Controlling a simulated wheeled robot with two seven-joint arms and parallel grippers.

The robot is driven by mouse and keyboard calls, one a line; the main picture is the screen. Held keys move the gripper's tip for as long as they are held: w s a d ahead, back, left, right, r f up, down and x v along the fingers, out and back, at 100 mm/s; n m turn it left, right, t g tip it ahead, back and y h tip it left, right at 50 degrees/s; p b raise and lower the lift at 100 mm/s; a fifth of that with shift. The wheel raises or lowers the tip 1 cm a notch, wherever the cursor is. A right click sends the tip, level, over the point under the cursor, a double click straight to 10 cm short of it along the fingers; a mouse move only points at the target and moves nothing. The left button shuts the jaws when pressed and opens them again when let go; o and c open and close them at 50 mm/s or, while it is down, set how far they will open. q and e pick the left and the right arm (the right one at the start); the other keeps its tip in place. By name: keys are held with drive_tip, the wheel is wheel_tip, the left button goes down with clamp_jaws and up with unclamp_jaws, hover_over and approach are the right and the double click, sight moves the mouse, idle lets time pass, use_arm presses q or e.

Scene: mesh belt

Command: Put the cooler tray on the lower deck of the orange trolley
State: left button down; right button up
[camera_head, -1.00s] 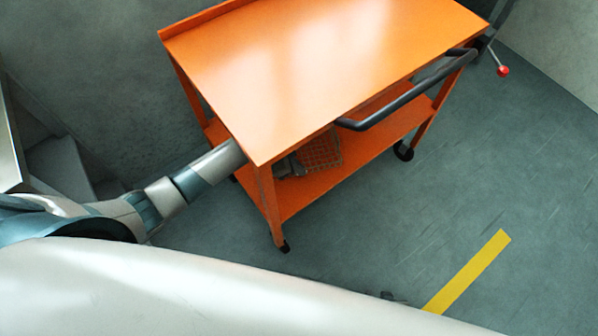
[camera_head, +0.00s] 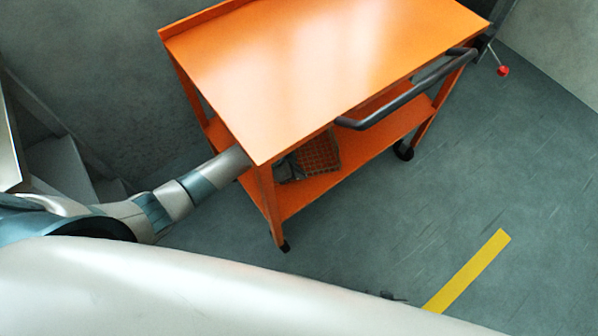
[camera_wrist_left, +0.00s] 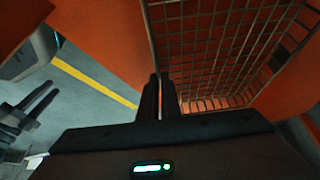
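The cooler tray (camera_head: 322,155) is a wire mesh basket. In the head view it is inside the orange trolley (camera_head: 330,60), over the near left part of the lower deck (camera_head: 310,190). My left gripper (camera_head: 289,167) reaches in under the top deck, partly hidden by a trolley leg. In the left wrist view its fingers (camera_wrist_left: 160,85) are close together at the edge of the tray (camera_wrist_left: 215,45), shut on its rim. I cannot tell whether the tray touches the deck. My right gripper (camera_wrist_left: 35,108) shows at the left of the wrist view, fingers apart and empty.
The trolley's top deck is bare and overhangs the lower one. A black push handle (camera_head: 410,98) is on its right side. The lower deck right of the tray is clear. A yellow floor stripe (camera_head: 468,272) lies at the lower right. Grey steps (camera_head: 65,165) stand at the left.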

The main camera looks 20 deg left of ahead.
use_arm(q)
drive_tip(key=shift+f, duration=0.15)
drive_tip(key=c, duration=2)
unclamp_jaws()
